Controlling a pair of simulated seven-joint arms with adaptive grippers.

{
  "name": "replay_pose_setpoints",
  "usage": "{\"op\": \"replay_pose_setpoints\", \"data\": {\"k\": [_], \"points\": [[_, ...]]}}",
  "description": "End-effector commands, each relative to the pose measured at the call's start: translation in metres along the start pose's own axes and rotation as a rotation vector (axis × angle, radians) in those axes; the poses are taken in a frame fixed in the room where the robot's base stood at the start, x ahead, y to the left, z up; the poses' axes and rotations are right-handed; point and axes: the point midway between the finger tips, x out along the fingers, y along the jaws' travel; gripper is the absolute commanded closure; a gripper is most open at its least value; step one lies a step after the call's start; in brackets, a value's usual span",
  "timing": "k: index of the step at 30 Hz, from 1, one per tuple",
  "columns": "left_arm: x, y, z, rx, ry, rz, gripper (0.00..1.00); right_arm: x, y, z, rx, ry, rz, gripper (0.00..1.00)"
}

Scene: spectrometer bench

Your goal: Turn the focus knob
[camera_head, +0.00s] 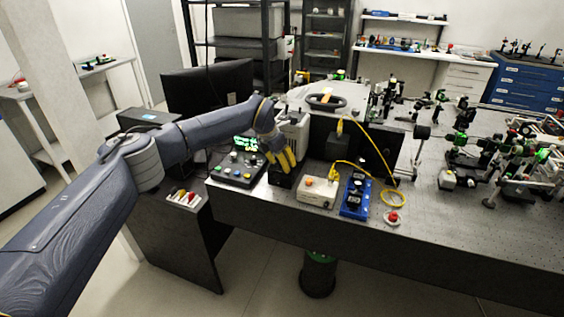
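My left gripper (283,161), with yellow fingers, points down at the near edge of the optical bench (460,240). Its fingers are over or against a small black box (284,180); I cannot tell whether they touch it. The finger gap is too small to judge, and I see nothing held. No focus knob can be made out for certain; one under the fingers would be hidden. A dark control console (236,170) with a green display and several coloured buttons or knobs stands just left of the gripper. My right gripper is not in view.
Right of the gripper are a white box with an orange button (318,191), a blue device (355,196), a yellow cable (393,198) and a red button (393,217). A monitor (207,88) stands behind my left arm. Optical mounts crowd the bench's right; its front right is clear.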

Motion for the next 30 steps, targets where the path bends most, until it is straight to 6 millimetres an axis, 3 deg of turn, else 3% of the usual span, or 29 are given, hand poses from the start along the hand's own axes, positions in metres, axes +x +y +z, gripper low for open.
{"op": "replay_pose_setpoints", "data": {"k": [8, 21, 30], "points": [[-0.014, 0.001, 0.000, 0.000, -0.001, 0.001, 0.59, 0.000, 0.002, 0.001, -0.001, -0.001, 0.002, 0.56], [-0.088, 0.001, 0.000, 0.001, -0.001, 0.001, 0.59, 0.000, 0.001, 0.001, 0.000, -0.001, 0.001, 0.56], [-0.116, 0.000, 0.000, 0.000, 0.000, 0.001, 0.59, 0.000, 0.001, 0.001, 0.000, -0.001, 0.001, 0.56]]}}
